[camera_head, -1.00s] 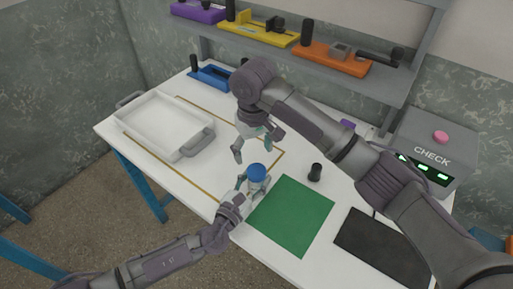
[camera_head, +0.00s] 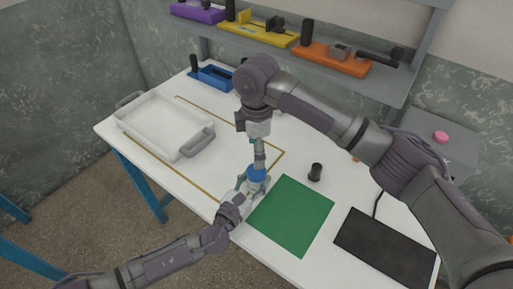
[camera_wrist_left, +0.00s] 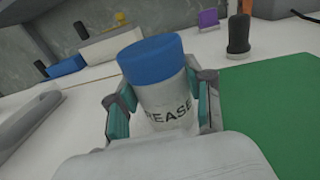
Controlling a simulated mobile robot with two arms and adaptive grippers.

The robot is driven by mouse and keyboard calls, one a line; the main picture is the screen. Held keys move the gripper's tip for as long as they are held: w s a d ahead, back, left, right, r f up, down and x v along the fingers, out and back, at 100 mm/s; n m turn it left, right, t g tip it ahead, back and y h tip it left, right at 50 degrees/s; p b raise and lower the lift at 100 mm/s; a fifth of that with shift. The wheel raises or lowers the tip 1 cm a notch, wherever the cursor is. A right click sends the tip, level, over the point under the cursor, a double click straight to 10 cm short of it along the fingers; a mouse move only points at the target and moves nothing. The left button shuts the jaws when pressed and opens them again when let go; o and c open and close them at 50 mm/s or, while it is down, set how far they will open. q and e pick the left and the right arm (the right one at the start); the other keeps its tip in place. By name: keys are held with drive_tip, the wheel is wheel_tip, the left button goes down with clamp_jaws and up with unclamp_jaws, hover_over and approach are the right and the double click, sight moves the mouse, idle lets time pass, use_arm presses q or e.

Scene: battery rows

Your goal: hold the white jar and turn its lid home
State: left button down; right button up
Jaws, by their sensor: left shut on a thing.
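The white jar (camera_wrist_left: 167,108) stands upright in the left wrist view, with part of a dark word ending in "EASE" on its side. Its blue lid (camera_wrist_left: 151,59) sits on top; in the head view the lid (camera_head: 257,174) also shows. My left gripper (camera_head: 253,186) is shut around the jar's body, one finger on each side. My right gripper (camera_head: 259,158) points down just over the lid in the head view. Its fingers look like one narrow shape, so their opening is unclear. The left wrist view shows no right finger on the lid.
A green mat (camera_head: 291,217) lies right of the jar, with a small black cylinder (camera_head: 315,172) behind it. A black pad (camera_head: 385,248) lies further right. A white tray (camera_head: 150,133) stands at the left. A shelf behind holds colored fixtures. A grey box with a pink button (camera_head: 440,137) is partly hidden.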

drive_tip(key=shift+f, duration=4.05)
drive_tip(key=shift+c, duration=0.2)
drive_tip(key=c, duration=1.2)
drive_tip(key=m, duration=0.5)
drive_tip(key=o, duration=1.3)
drive_tip(key=shift+r, duration=2.3)
